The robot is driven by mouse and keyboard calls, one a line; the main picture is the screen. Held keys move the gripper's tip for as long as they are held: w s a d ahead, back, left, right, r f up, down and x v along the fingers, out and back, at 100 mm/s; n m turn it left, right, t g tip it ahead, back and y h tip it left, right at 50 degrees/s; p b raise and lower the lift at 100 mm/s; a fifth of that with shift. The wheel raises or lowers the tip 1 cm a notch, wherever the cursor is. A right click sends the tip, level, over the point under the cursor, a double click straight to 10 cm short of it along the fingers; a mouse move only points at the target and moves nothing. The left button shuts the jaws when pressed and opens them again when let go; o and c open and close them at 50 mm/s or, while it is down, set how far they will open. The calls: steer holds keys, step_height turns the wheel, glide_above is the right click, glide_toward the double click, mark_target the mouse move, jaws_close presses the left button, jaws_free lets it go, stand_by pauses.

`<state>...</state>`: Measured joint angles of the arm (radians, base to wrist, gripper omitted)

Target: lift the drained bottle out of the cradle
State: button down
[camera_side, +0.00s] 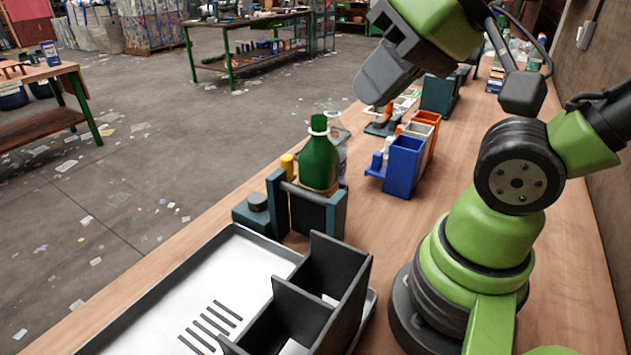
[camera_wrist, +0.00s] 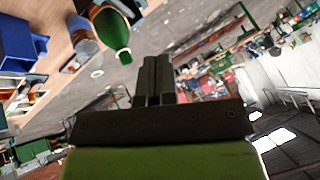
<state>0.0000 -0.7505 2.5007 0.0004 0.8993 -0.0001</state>
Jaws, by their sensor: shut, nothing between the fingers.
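A green bottle (camera_side: 318,163) with a pale ring at its neck stands upright in the dark teal cradle (camera_side: 277,207), which has a grey bar across its front. The bottle also shows at the top of the wrist view (camera_wrist: 113,32), tilted by the camera's angle. I cannot tell whether it holds liquid. My gripper (camera_side: 372,88) is above and to the right of the bottle in the side view, apart from it. In the wrist view its two fingers (camera_wrist: 153,75) are together with nothing between them. The bottle's base is partly hidden by the cradle.
A clear bottle (camera_side: 340,145) stands close behind the green one. Blue (camera_side: 404,168), white and orange bins stand to the right. A metal tray (camera_side: 225,275) with a black divided box (camera_side: 340,270) lies in front. Bench wood between the bins and my base is clear.

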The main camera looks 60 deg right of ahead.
steer(key=c, duration=0.9)
jaws_free()
steer(key=shift+o, duration=0.4)
steer(key=shift+w+d+r, duration=0.1)
steer(key=shift+w+r, duration=0.05)
steer(key=shift+w, duration=0.15)
steer(key=n+g+h, duration=0.2)
steer(key=n+g, duration=0.5)
glide_above(321, 117)
steer(key=shift+f, duration=0.4)
step_height(321, 117, down, 10)
steer(key=shift+r, duration=0.1)
